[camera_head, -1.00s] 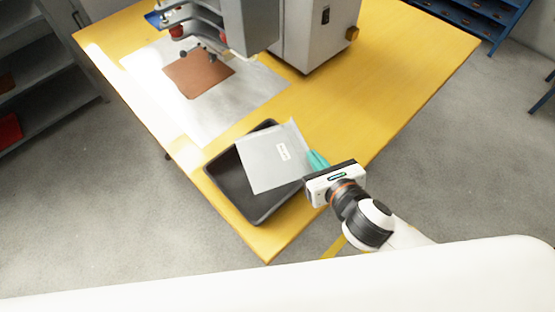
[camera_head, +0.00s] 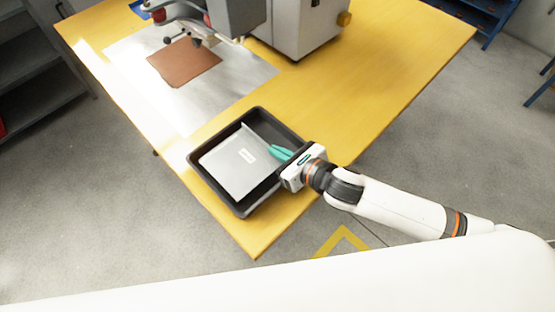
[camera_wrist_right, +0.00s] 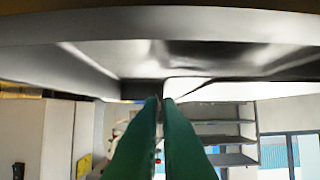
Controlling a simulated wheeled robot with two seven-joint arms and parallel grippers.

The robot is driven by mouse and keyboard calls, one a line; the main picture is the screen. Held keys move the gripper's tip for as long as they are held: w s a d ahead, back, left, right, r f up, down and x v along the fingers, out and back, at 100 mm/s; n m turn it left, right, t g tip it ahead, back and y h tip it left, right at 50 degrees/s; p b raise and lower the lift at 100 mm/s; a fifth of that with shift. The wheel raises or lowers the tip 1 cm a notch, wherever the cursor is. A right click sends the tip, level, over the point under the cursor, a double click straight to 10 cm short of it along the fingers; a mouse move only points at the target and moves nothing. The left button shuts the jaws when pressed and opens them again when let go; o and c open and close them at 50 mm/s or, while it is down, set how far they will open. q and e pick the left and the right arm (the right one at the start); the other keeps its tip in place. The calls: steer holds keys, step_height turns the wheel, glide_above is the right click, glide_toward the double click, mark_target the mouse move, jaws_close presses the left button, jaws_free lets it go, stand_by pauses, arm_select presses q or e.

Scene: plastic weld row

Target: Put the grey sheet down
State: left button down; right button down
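The grey sheet (camera_head: 235,165), with a small white label, lies low inside the black tray (camera_head: 243,212) on the yellow table. It looks slightly skewed in the tray, and I cannot tell whether all of it touches the bottom. My right gripper (camera_head: 273,150) has its teal fingers at the sheet's right edge, over the tray's right rim. The right wrist view shows the green fingers (camera_wrist_right: 160,102) close together with a narrow gap, at the edge of a grey surface. They appear shut on the sheet's edge. My left gripper is not in view.
A grey machine (camera_head: 305,30) stands at the back of the table. A brown sheet (camera_head: 185,62) lies on a silver plate (camera_head: 120,60) beneath its head. The yellow table (camera_head: 365,80) is clear to the right of the tray. Shelves (camera_head: 40,75) stand at the left.

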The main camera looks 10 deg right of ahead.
step_height(320, 180, down, 3)
steer(key=shift+f, duration=0.2)
steer(key=shift+s+d+f+b, duration=0.1)
steer(key=shift+s+f+b, duration=0.15)
steer(key=shift+f, duration=0.15)
steer(key=shift+s+f+b, duration=0.1)
steer(key=shift+f+b, duration=0.1)
steer(key=shift+f, duration=0.2)
steer(key=c, duration=1.6)
jaws_free()
steer(key=shift+f, duration=0.15)
steer(key=shift+c, duration=0.2)
steer(key=shift+r, duration=0.3)
steer(key=v, duration=0.8)
steer(key=r+v, duration=0.1)
steer(key=v, duration=0.3)
steer(key=shift+w+r, duration=0.1)
steer(key=shift+w, duration=0.15)
